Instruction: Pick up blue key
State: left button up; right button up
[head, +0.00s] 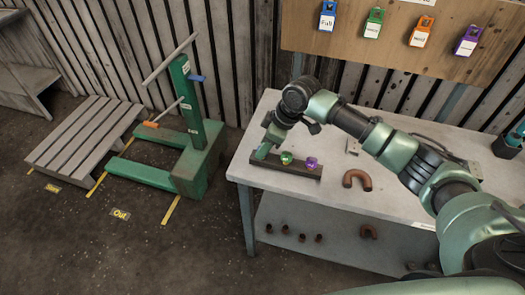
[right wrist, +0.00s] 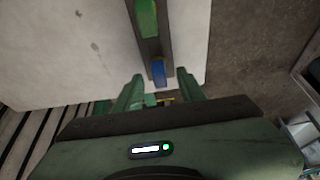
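The blue key (right wrist: 158,70) shows in the right wrist view at the near end of a dark holder bar (right wrist: 151,47). In the head view it is hidden behind my right gripper (head: 263,152). That gripper is at the left end of the holder (head: 295,170) on the table. In the right wrist view its two green fingers (right wrist: 159,88) are apart, one on each side of the line to the blue key. The key is just beyond or between the tips; I cannot tell whether they touch it. My left gripper is not in view.
A green key (head: 286,158) and a purple key (head: 311,163) sit in the same holder. A brown bent pipe (head: 357,179) lies to the right on the white table (head: 400,205). Coloured padlocks (head: 374,23) hang on the board behind. A green stand (head: 190,140) is left on the floor.

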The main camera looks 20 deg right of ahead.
grip_shut()
jog(key=shift+r, duration=0.1)
